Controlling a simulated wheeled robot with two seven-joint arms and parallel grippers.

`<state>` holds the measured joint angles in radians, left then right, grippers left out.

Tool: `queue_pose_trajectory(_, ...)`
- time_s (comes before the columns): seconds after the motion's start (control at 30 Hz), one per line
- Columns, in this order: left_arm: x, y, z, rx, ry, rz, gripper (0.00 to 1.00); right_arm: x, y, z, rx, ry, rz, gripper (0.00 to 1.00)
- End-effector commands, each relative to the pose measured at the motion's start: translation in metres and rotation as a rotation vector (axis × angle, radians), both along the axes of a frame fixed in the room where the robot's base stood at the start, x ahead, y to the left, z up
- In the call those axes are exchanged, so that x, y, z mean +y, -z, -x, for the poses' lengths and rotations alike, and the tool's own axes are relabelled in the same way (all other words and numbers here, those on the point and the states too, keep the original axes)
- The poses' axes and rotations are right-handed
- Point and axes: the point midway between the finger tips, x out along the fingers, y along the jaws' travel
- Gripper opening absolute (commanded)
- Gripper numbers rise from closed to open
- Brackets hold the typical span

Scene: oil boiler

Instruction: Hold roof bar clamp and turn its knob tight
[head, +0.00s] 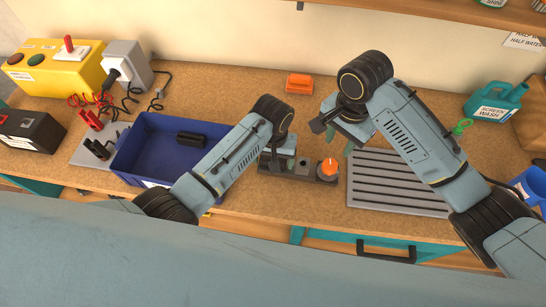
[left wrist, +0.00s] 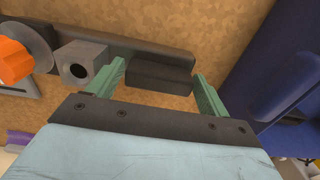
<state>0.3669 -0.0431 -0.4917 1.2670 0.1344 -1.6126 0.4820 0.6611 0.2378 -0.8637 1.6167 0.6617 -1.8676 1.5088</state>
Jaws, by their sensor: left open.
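The roof bar clamp (head: 300,172) lies on the bench in front of me. It is a dark bar with an orange knob (head: 328,167) at its right end. In the left wrist view its dark block (left wrist: 160,78) sits between my left fingertips, and the knob (left wrist: 15,62) is at the left edge. My left gripper (left wrist: 156,88) is open around the block, with gaps showing beside it. My right gripper (head: 338,127) is above and behind the knob, apart from it. Its green fingers look spread, with nothing seen between them.
A blue bin (head: 140,151) with a dark item stands left of the clamp. A grey ribbed tray (head: 390,188) lies to the right. An orange block (head: 299,83) sits behind. A yellow control box (head: 55,70) and teal screen-wash jug (head: 496,103) stand further out.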

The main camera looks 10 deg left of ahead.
Motion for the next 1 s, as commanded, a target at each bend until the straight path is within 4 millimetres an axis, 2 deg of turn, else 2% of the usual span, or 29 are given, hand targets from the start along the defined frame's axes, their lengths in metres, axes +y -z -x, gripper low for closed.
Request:
queue_pose_trajectory(0.2, -0.0003, 0.0, -0.0002, 0.0, 0.0, 0.0, 0.79, 0.0, 0.0, 0.0, 0.0, 0.0, 0.0, 0.36)
queue_pose_trajectory(0.57, -0.0003, -0.0004, -0.0003, -0.001, 0.0, 0.001, 0.34, 0.0, 0.0, 0.0, 0.0, 0.0, 0.0, 0.36)
queue_pose_trajectory(1.0, -0.0003, -0.0007, -0.0005, -0.001, 0.0, 0.001, 0.34, 0.0, 0.0, 0.0, 0.0, 0.0, 0.0, 0.36)
